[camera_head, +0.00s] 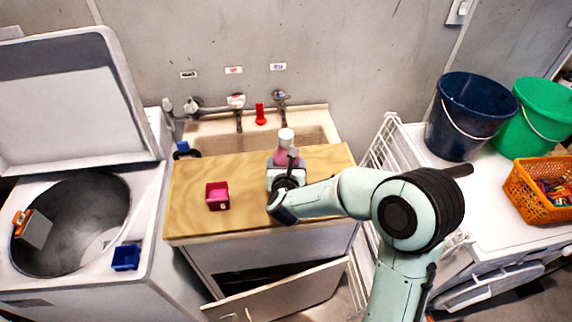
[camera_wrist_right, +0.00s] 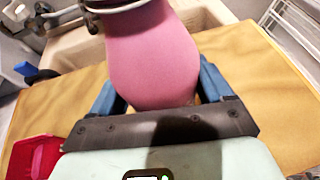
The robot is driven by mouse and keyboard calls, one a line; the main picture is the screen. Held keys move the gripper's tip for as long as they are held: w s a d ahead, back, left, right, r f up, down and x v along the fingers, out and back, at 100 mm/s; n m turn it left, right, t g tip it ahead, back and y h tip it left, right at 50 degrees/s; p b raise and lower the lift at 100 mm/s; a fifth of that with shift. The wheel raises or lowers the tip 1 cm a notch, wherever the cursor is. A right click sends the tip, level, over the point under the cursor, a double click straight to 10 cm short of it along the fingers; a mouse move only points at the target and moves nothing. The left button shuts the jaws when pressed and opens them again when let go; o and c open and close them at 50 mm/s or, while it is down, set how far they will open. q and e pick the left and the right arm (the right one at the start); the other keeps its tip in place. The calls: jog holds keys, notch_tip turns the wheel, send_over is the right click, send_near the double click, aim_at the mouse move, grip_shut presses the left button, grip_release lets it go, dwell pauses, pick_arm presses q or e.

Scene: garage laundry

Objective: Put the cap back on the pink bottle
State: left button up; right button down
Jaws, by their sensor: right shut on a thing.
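The pink bottle (camera_head: 284,157) stands upright on the wooden board in front of the sink. A white top (camera_head: 286,136) shows above it; I cannot tell whether this is the cap or the bottle's neck. In the right wrist view the pink bottle (camera_wrist_right: 150,55) fills the middle, with a pale ring or wire at its upper end, cut off by the frame. My right gripper (camera_head: 286,168) is shut on the bottle's body, its blue fingers (camera_wrist_right: 162,85) on either side. No separate cap can be made out. My left gripper is not in view.
A red box (camera_head: 217,196) sits on the wooden board (camera_head: 195,172), left of the bottle. A red item (camera_head: 260,114) stands behind the sink (camera_head: 215,129). An open washer (camera_head: 100,200) is left; buckets (camera_head: 470,118) and an orange basket (camera_head: 540,190) are right.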

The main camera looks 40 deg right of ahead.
grip_release()
jog(key=shift+s, duration=0.1)
jog(key=shift+r, duration=0.15)
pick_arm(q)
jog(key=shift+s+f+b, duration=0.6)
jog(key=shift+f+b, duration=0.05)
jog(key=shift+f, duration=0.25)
pick_arm(e)
jog(key=v, duration=1.2)
